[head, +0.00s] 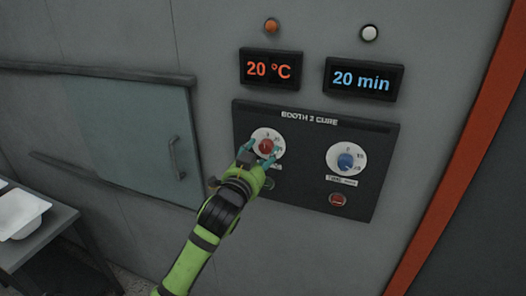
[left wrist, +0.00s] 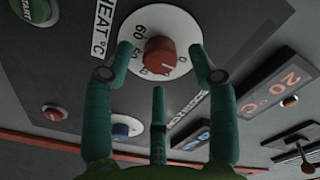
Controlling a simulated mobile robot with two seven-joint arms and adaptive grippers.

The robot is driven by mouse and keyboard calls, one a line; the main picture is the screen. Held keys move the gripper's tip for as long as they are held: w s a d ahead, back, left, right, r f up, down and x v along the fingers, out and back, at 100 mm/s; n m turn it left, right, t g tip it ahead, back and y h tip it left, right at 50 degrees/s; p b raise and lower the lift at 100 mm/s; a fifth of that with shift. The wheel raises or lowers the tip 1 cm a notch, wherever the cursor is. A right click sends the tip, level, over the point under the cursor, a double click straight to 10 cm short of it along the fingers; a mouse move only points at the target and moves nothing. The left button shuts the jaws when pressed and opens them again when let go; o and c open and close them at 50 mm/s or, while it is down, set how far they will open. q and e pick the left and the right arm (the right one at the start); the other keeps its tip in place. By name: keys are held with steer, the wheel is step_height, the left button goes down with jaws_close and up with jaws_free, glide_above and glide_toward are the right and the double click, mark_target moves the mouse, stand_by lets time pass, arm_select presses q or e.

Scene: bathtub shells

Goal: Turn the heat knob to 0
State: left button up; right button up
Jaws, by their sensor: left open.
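The red heat knob (head: 266,146) sits on a white round dial at the left of the dark control panel (head: 300,190). My left gripper (head: 258,154) is in front of it, its teal fingers open at the dial's edges. In the left wrist view, the red knob (left wrist: 160,56) lies between the spread fingertips of my left gripper (left wrist: 161,48), with a visible gap on each side. The dial shows 50 and 60 on its left; the pointer's exact reading is unclear. The orange display (head: 270,68) reads 20 °C. My right gripper is out of view.
A blue time knob (head: 346,161) is right of the heat knob, with a red button (head: 338,199) below it. The blue display (head: 363,79) reads 20 min. A sliding glass door (head: 130,130) and a table with a white tray (head: 20,214) are at the left.

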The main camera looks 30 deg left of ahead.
arm_select(q)
steer(key=v, duration=0.5)
steer(key=shift+s+d, duration=0.1)
steer(key=shift+s, duration=0.3)
